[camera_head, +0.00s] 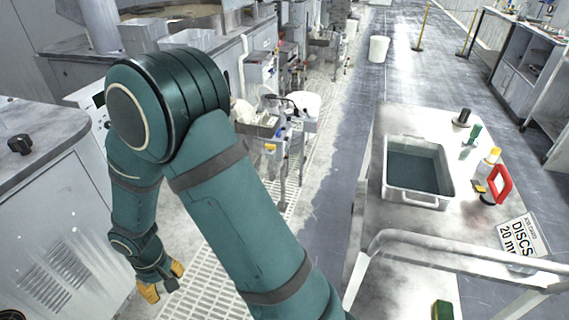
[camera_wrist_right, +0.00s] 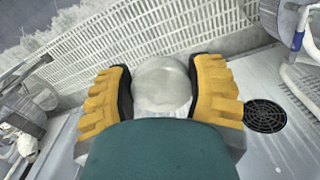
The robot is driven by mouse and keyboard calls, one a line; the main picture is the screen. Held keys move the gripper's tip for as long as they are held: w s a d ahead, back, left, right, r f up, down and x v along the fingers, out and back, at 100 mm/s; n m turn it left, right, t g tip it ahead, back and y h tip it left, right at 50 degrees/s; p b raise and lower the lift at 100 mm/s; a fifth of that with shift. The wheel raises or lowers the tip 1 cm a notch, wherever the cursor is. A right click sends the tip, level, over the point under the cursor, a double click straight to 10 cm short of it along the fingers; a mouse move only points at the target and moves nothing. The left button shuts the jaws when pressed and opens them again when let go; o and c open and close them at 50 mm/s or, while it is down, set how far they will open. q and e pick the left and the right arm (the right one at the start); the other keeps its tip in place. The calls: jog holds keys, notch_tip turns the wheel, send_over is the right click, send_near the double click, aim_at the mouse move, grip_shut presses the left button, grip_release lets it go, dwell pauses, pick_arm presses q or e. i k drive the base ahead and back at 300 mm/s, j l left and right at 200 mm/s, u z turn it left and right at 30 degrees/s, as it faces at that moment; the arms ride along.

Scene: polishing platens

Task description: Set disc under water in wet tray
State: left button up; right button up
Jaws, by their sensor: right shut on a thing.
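The wet tray (camera_head: 412,197) is a pale rectangular tub holding dark water, on the bench at the right of the head view. My right gripper (camera_head: 160,284) hangs low at the left, far from the tray. In the wrist view my right gripper (camera_wrist_right: 162,90) has its yellow fingers with dark pads on both sides of a pale round disc (camera_wrist_right: 162,82) and is shut on it. The disc cannot be made out in the head view. My left gripper is not in view.
A metal rail (camera_head: 450,248) crosses the bench front. Floor grating (camera_wrist_right: 150,32) and a round drain (camera_wrist_right: 265,115) lie below the gripper.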

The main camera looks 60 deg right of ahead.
aim_at(413, 186)
jog(key=k+j+z, duration=0.15)
jog(key=z, duration=0.15)
jog(key=k+j+z, duration=0.25)
jog(key=i+z, duration=0.1)
jog(key=z, duration=1.25)
